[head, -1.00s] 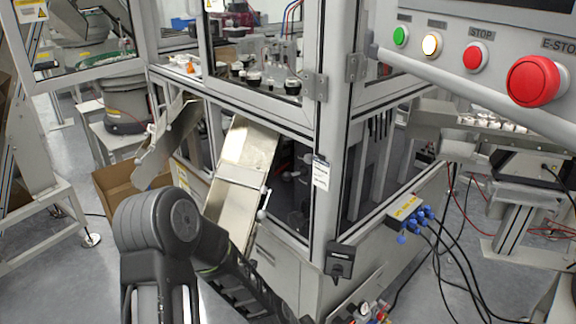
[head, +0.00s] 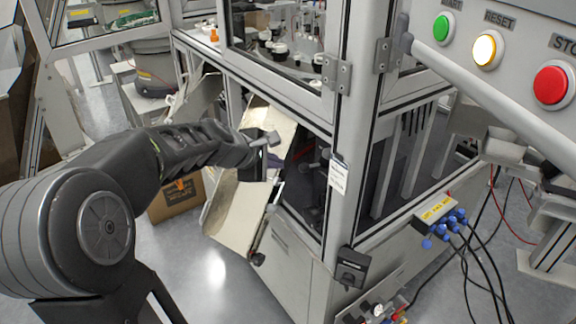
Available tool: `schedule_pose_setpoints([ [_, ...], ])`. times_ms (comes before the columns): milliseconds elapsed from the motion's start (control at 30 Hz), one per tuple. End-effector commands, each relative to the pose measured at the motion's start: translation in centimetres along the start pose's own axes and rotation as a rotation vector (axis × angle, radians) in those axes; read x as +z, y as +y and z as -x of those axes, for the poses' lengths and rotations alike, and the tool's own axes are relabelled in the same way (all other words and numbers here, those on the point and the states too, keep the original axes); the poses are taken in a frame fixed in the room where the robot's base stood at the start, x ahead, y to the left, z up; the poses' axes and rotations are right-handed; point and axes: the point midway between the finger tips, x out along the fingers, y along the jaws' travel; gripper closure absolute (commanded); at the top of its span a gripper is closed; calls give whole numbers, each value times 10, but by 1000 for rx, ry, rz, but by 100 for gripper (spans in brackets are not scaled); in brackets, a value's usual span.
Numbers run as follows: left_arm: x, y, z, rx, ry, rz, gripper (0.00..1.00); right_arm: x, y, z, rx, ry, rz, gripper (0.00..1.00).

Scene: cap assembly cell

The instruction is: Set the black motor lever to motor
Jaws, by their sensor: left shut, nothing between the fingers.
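A small black box with a knob-like lever (head: 351,267) is mounted low on the corner of the machine frame. It looks like the motor lever, but its labels and setting are too small to read. My left arm reaches in from the left. My left gripper (head: 272,139) is shut and empty, in front of the metal chute and up and to the left of the black box, well apart from it. My right gripper is out of view.
The metal chute (head: 240,215) slopes out of the machine opening. A cardboard box (head: 176,200) stands on the floor behind my arm. Blue plugs with cables (head: 450,222) stick out at the right. A button panel (head: 510,60) fills the top right.

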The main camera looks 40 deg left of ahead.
Motion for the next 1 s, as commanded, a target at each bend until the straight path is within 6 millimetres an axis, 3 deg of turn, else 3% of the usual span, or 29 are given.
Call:
schedule_pose_setpoints([
  [167,0,-1,-15,-3,-1,0,100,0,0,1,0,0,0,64],
  [600,0,0,-84,-3,-1,-1,100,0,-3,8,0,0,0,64],
  [800,0,0,-98,0,1,-2,100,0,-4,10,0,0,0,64],
  [1000,0,0,-99,0,1,-2,100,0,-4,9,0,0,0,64],
])
